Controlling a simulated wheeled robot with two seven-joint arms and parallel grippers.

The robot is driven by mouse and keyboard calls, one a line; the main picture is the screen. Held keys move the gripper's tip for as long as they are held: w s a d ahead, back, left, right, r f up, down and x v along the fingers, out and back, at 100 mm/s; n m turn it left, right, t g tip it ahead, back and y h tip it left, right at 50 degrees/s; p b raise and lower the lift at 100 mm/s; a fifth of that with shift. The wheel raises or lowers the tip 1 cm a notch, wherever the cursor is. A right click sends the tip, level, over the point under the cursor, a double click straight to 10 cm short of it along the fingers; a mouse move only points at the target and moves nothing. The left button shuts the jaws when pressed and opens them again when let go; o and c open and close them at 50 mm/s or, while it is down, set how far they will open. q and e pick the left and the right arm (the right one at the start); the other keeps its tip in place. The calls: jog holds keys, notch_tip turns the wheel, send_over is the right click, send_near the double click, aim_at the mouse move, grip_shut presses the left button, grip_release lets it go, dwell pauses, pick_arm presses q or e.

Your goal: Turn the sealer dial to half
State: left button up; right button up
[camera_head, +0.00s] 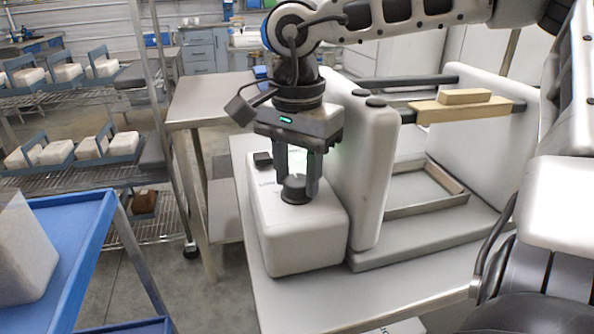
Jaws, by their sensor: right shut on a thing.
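The sealer (305,245) is a white rounded box on the metal table, beside a larger white machine frame. Its dial (295,190) is a dark round knob on the box's top. My right gripper (297,184) points straight down over the box and is shut on the dial, with one finger on each side of it. The dial's markings are mostly hidden by the fingers, so its setting cannot be read. A small dark block (262,159) sits at the back of the box's top. My left gripper is not in view.
The white machine frame (372,170) stands close to the right of the box, with dark rails and a wooden bar (465,107). A blue cart (75,245) holds a pale block at left. Wire shelves (70,180) stand behind it.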

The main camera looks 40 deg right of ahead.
aim_at(297, 180)
jog(key=o, duration=1)
notch_tip(297, 180, up, 16)
jog(key=shift+r+p, duration=0.1)
jog(key=shift+p, duration=0.9)
